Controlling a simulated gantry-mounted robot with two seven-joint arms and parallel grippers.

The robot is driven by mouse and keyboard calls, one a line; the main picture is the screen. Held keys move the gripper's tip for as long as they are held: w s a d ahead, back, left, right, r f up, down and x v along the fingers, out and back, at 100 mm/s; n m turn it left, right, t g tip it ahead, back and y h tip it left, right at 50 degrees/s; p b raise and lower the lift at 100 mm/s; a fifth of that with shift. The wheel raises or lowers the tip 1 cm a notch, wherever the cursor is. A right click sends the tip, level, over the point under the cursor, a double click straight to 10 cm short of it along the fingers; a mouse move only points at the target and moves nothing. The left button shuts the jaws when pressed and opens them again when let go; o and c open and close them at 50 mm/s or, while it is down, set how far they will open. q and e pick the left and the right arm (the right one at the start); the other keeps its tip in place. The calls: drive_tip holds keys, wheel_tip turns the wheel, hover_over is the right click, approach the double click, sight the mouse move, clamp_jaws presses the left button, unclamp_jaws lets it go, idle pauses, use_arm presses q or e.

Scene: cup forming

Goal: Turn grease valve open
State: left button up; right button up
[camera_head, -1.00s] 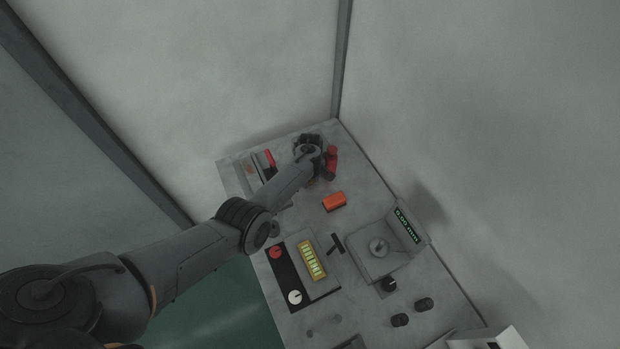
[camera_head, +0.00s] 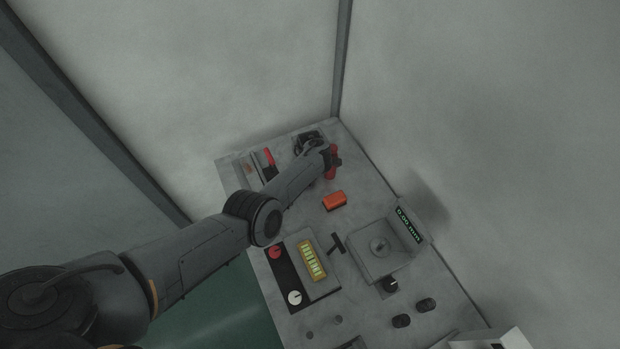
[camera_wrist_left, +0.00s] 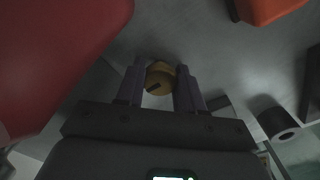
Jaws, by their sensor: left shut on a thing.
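A yellow brass-coloured knob (camera_wrist_left: 159,80) with a dark slot, which looks like the grease valve, is between the fingers of my left gripper (camera_wrist_left: 160,90) in the left wrist view. The fingers are shut on its sides. A large red body (camera_wrist_left: 50,60) fills the left of that view, close to the gripper. In the head view my left gripper (camera_head: 336,160) is at the far end of the bench, by a red cylinder (camera_head: 331,173). The knob is hidden there behind the wrist. My right gripper is in neither view.
An orange block (camera_head: 334,201) lies near the gripper on the grey bench (camera_head: 370,184). A red-handled lever (camera_head: 269,158) stands to the left. A yellow-lit panel (camera_head: 313,261), a tray with a display (camera_head: 408,225) and dark knobs (camera_head: 425,305) are nearer. Walls close off the far side.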

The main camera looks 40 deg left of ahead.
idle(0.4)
use_arm(q)
drive_tip(key=o, duration=1)
drive_tip(key=shift+o, duration=0.2)
drive_tip(key=shift+r, duration=0.1)
wheel_tip(320, 180, up, 9)
drive_tip(key=p, duration=0.4)
drive_tip(key=shift+r, duration=0.15)
drive_tip(key=shift+r+p, duration=0.4)
drive_tip(key=shift+r, duration=0.3)
drive_tip(key=shift+f, duration=0.1)
